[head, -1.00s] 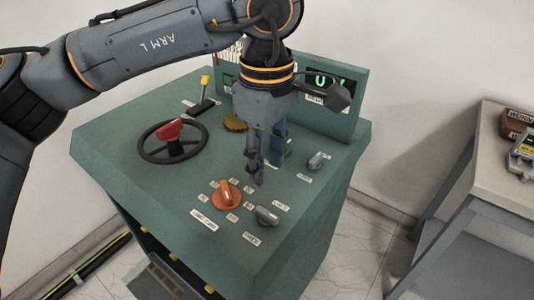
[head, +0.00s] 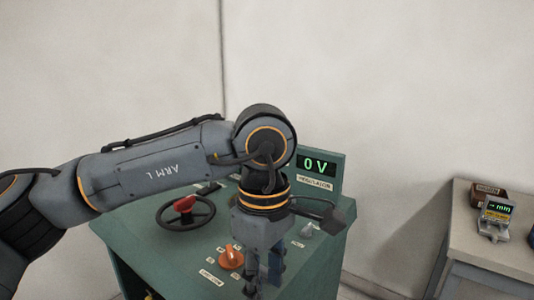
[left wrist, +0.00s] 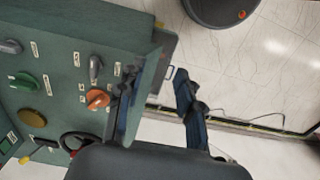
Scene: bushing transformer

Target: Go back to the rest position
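My left gripper (head: 262,277) points down in front of the green control console (head: 140,231) in the head view. Its two fingers stand apart with nothing between them in the left wrist view (left wrist: 158,103). They are near the orange knob (left wrist: 97,99), which also shows in the head view (head: 231,258); I cannot tell the exact gap. My left arm (head: 160,165) reaches in from the left and hides part of the console. My right gripper is in neither view.
The console carries a black handwheel with a red grip (head: 184,204), grey knobs (left wrist: 95,68) and a display (head: 317,164) reading 0 V. A side table (head: 490,238) with a meter (head: 495,217) stands at right. Floor beside the console (left wrist: 235,70) is open.

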